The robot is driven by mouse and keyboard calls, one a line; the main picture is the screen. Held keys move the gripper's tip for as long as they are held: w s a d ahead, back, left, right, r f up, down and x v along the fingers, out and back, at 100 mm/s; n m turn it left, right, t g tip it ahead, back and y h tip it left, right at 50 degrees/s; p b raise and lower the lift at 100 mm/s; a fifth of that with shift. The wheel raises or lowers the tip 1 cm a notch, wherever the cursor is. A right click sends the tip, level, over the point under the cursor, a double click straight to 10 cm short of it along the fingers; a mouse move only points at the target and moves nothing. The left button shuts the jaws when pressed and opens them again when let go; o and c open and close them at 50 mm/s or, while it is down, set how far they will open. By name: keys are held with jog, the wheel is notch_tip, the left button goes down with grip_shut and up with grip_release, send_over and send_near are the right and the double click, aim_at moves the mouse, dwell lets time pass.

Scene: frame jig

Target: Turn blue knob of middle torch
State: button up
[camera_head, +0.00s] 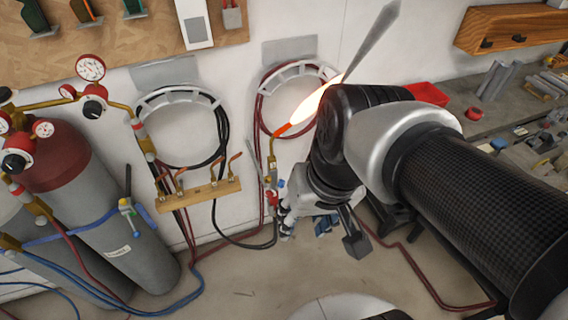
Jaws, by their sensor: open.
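A lit torch (270,178) stands out near the wall, left of my arm, with a thin brass neck and an orange-white flame (306,108) rising to the upper right. A small blue knob (281,183) shows on its body, close to a red one (272,198). I cannot tell for sure whether this is the middle torch. My gripper (322,226) is open, pointing down, just right of and below the torch body. One dark finger shows clearly at the right; the other side is crowded by the torch parts. Contact with the knob cannot be seen.
A wooden rack (228,188) with several brass tips is on the wall. Gas cylinders (95,195) with gauges stand at left. Hose coils (181,101) hang on the wall. Hoses cross the floor. A cluttered bench (480,121) lies at right, behind my arm.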

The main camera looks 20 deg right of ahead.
jog(key=w+d+f+m+g+y, duration=0.1)
jog(key=w+f+m+g+y, duration=0.2)
jog(key=w+f+m+y, duration=0.25)
jog(key=m+t+y+b, duration=0.1)
jog(key=m+t+y, duration=0.5)
jog(key=m+t, duration=1)
send_near(284, 184)
jog(key=w+a+m+g, duration=0.1)
jog(key=w+a, duration=0.1)
jog(key=w+a+r+m+b, duration=0.1)
jog(key=w, duration=0.1)
jog(key=w+a+m+g+b, duration=0.1)
jog(key=w+a, duration=0.1)
jog(key=w, duration=0.1)
jog(key=shift+a+r+g, duration=0.3)
jog(key=shift+r, duration=0.1)
jog(key=shift+c, duration=0.3)
grip_shut()
